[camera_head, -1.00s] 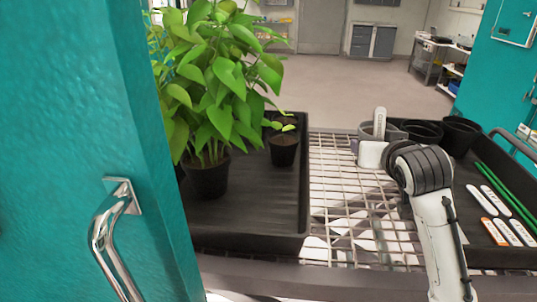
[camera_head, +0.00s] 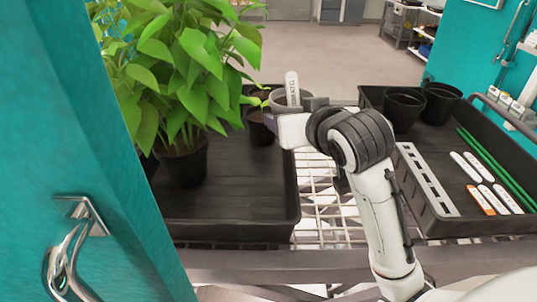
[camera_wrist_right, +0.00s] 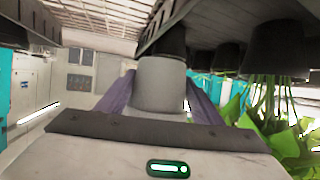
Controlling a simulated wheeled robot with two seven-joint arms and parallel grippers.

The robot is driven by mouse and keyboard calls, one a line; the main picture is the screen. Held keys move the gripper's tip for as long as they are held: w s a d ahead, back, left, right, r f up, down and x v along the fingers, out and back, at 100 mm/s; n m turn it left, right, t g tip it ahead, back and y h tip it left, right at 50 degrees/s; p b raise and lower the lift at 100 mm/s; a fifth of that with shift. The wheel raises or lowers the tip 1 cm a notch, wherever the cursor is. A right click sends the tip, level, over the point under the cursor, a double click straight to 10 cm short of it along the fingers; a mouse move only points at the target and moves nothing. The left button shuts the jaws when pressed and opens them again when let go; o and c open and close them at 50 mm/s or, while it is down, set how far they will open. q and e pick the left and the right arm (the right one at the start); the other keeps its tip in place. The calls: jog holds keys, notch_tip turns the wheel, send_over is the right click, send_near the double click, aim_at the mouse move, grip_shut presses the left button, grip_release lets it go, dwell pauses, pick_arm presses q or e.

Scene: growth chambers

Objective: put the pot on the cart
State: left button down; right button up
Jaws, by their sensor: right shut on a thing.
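A grey pot (camera_head: 281,102) with a white upright label (camera_head: 292,86) is held in my right gripper (camera_head: 291,108). The arm partly hides it. In the right wrist view the grey pot (camera_wrist_right: 160,83) sits between the purple fingers of the gripper (camera_wrist_right: 160,96). The cart (camera_head: 318,205) has a wire-mesh top carrying a left black tray (camera_head: 225,228) and a right black tray (camera_head: 450,228). The held pot appears near the far right part of the left tray, beside a small seedling pot (camera_head: 259,128). Its height above the tray is unclear. My left gripper is not in view.
A tall leafy plant in a black pot (camera_head: 183,163) stands in the left tray. The right tray holds empty black pots (camera_head: 403,108), a white slotted strip (camera_head: 427,180), tags and green stakes. A teal door (camera_head: 85,150) fills the left. The left tray's front is bare.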

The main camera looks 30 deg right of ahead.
jog(key=shift+s+a+r+n+y, duration=0.7)
jog(key=shift+a+r+n+y, duration=0.1)
jog(key=shift+a, duration=2.3)
jog(key=w+d+f+m+g+h, duration=0.1)
jog(key=d+f+m+h, duration=0.15)
jog(key=d, duration=0.75)
jog(key=w+d+f+m+h, duration=0.1)
jog(key=d+m+h, duration=0.15)
jog(key=d, duration=0.75)
jog(key=f, duration=0.5)
jog(key=shift+s+d, duration=0.2)
jog(key=shift+s, duration=0.15)
jog(key=shift+f, duration=2.25)
jog(key=shift+f, duration=0.1)
jog(key=o, duration=1.3)
jog(key=shift+f, duration=0.1)
jog(key=shift+c, duration=0.2)
